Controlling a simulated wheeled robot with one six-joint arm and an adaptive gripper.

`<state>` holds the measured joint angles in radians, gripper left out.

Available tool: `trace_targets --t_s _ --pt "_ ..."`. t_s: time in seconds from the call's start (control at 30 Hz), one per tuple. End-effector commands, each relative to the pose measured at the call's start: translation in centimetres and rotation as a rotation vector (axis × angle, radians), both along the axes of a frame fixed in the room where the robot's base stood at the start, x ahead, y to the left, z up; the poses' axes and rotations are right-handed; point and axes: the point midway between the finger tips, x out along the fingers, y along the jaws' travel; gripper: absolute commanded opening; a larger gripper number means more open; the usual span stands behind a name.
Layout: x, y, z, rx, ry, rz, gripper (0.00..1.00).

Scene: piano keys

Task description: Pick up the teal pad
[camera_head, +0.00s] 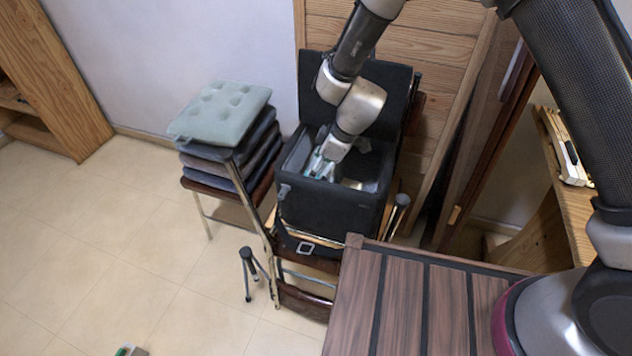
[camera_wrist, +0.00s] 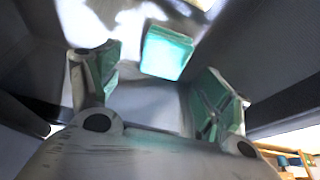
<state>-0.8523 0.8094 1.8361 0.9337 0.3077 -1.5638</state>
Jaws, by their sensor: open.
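In the wrist view a small teal pad (camera_wrist: 167,52), a boxy block with a pale edge, lies ahead of my gripper (camera_wrist: 163,75), between the lines of its two fingers. The fingers are spread and do not appear to touch it. The fingers have teal inner faces too. In the head view my gripper (camera_head: 320,167) reaches down into an open black box (camera_head: 325,208); the small pad cannot be told apart there. A pale teal tufted cushion (camera_head: 222,114) lies on top of a cushion stack, left of the box and apart from my gripper.
The box's lid (camera_head: 390,92) stands up behind it, and its walls surround my gripper closely. White and grey material lies inside. Dark cushions (camera_head: 225,165) are stacked on a chair at left. A slatted wooden table (camera_head: 410,300) is in front. Tiled floor (camera_head: 110,250) is mostly clear at left.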

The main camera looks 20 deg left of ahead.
Motion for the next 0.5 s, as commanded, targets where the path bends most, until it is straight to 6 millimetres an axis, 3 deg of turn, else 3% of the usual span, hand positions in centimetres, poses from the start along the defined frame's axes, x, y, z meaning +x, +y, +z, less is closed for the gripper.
trace_targets --t_s 0.23,0.5 --pt "-0.4 0.9 -3.7 -0.001 0.001 -0.001 0.79" --pt "-0.4 1.3 -4.6 0.000 0.000 -0.001 0.79"
